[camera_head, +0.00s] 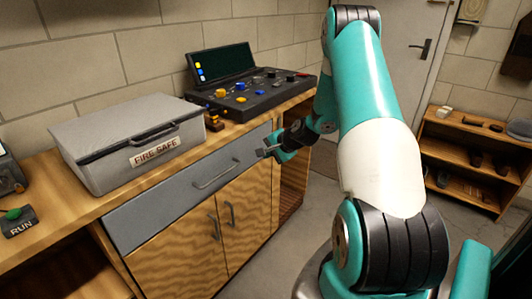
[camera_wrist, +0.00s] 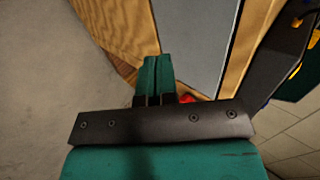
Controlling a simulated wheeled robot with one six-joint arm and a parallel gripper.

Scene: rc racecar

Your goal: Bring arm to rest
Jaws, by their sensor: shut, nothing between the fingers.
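My gripper (camera_head: 265,152) is at the end of my teal and white arm, in front of the right end of the grey drawer (camera_head: 165,193) in the head view. The arm is bent, with its elbow high and its forearm reaching down to the left. In the wrist view the two teal fingers of my gripper (camera_wrist: 151,78) lie side by side, shut and empty. The grey drawer front (camera_wrist: 195,40) and wooden cabinet edge show beyond the fingertips. I cannot tell whether the gripper touches the drawer.
A grey fire safe (camera_head: 130,140) and a black control console (camera_head: 245,90) stand on the wooden counter. A green RUN button (camera_head: 14,213) is at the left. A low wooden shelf (camera_head: 470,155) stands at the right. The floor between is clear.

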